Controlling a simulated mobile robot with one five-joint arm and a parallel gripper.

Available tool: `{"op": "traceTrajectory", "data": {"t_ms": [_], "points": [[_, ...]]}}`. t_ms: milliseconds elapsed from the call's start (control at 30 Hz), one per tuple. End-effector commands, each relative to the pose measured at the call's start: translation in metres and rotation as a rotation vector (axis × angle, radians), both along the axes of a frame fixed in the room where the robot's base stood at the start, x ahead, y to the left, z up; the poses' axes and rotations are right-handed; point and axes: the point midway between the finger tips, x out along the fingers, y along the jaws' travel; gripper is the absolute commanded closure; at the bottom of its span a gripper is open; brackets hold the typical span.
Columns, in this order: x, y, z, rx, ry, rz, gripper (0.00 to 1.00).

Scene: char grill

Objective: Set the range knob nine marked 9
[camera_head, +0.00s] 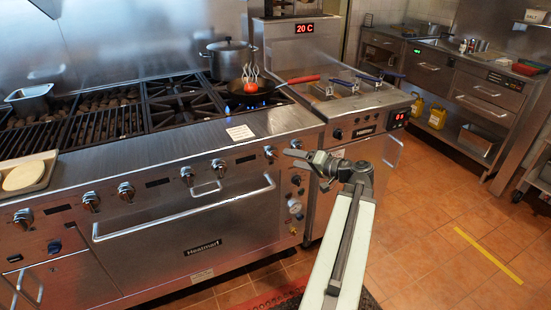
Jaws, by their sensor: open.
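Range knobs run along the front panel of the steel range. Other knobs are a pair (187,175) and (219,167) near the middle and several more to the left. I cannot read a 9 on any of them, so I cannot tell which is knob nine. My gripper (289,157) is at the end of my white arm, in front of the range's right end. It is open and appears empty. I cannot tell its depth from the panel.
A long oven handle (185,212) sticks out below the knobs. A pan (252,92) with food sits over a blue flame, its red handle (303,79) pointing right. A pot (231,60) stands behind. A fryer (352,104) adjoins the range. Tiled floor at right is open.

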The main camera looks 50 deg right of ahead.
Motion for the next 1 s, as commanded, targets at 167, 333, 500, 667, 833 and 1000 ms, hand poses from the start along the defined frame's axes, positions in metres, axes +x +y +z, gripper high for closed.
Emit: {"op": "traceTrajectory", "data": {"t_ms": [167, 333, 500, 667, 833, 1000], "points": [[0.027, 0.003, -0.008, 0.0, 0.001, 0.005, 0.35], [0.058, 0.005, -0.015, 0.001, 0.002, 0.006, 0.35], [0.074, 0.007, -0.017, 0.001, 0.002, 0.005, 0.35], [0.076, 0.007, -0.017, 0.001, 0.003, 0.004, 0.35], [0.076, 0.007, -0.017, 0.001, 0.003, 0.004, 0.52], [0.076, 0.008, -0.017, 0.001, 0.003, 0.005, 0.95]]}}
